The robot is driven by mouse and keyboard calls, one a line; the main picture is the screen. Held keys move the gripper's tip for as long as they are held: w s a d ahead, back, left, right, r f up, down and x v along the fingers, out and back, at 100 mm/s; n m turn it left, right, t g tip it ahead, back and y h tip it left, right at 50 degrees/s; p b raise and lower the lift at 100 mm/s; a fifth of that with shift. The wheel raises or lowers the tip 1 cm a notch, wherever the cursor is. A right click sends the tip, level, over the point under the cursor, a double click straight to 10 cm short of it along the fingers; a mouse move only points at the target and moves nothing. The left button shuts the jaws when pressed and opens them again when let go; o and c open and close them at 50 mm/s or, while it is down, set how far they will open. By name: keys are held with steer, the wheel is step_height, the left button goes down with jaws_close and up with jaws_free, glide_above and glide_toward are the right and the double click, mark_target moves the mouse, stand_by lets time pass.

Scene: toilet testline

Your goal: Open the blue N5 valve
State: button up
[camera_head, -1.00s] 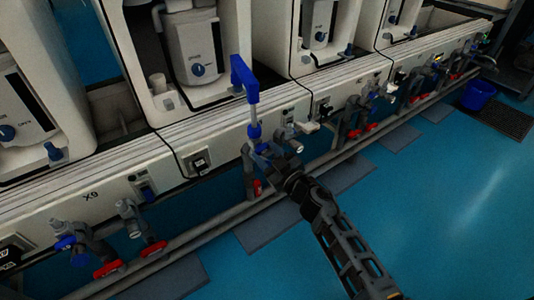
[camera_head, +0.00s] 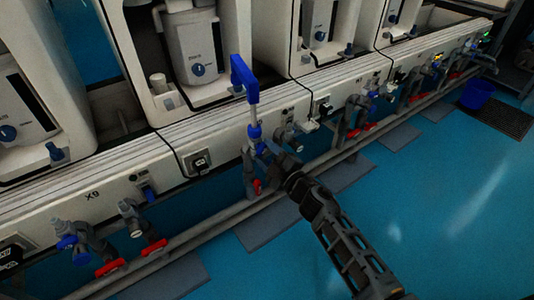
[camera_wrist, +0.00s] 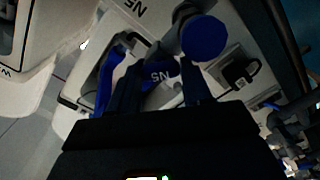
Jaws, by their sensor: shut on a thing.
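My gripper is shut on this handle. A round blue knob (camera_wrist: 205,38) is just beyond the fingers, towards the upper right. In the head view my gripper (camera_head: 263,152) reaches the blue fitting (camera_head: 254,132) at the foot of a vertical pipe with a blue top (camera_head: 243,78). The fingers and wrist hide most of the handle there.
White panels (camera_head: 120,190) run along the testline with toilets above. Red-handled valves (camera_head: 108,268) and grey pipes (camera_head: 200,221) lie below. Other blue valves (camera_head: 66,242) stand at the left. The blue floor at the right is open, with a blue bucket (camera_head: 477,95) further back.

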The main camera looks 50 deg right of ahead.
stand_by(0.4)
steer(key=o, duration=1.1)
steer(key=shift+c, duration=0.2)
steer(key=v, duration=0.8)
steer(key=shift+p, duration=0.35)
steer(key=shift+c, duration=0.2)
